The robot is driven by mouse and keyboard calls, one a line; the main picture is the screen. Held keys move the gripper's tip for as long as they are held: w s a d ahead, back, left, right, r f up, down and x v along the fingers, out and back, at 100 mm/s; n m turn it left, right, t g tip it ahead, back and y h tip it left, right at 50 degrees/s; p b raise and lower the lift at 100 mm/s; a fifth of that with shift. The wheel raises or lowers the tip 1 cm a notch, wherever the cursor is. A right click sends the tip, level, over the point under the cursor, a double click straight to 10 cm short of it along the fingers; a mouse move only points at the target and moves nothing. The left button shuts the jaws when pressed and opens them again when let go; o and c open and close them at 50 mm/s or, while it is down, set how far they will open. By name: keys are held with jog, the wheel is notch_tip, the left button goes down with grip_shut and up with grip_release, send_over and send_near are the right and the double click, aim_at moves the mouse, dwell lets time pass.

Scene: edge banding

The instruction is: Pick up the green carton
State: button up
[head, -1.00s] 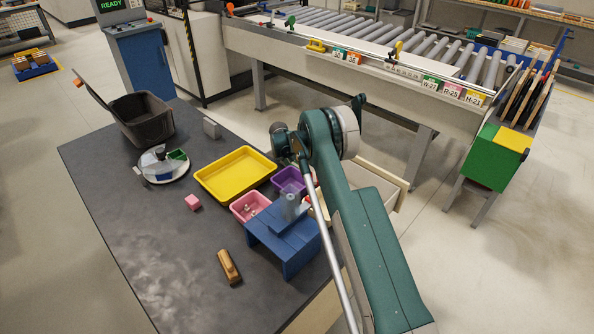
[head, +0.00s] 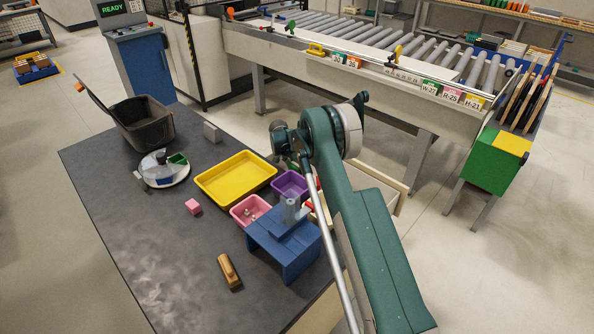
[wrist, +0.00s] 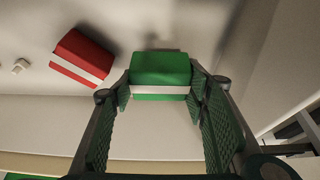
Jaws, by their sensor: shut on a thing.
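The green carton (wrist: 160,68), with a white band across it, sits between the two fingers of my gripper (wrist: 159,92) in the wrist view. The fingers are shut on its sides near their tips. A pale surface lies around and beyond the carton; I cannot tell whether the carton still touches it. In the head view my arm hides the carton and the fingers.
A red carton (wrist: 82,58) with a white band lies to the left of the green one. A pale box (head: 382,192) stands behind my arm. A blue stand (head: 283,243), pink bin (head: 236,222), purple bin (head: 288,199) and yellow tray (head: 236,178) are close by.

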aim_at(297, 165)
notch_tip(297, 165, up, 7)
jog(key=shift+f+p, duration=0.1)
jog(key=shift+p, duration=0.4)
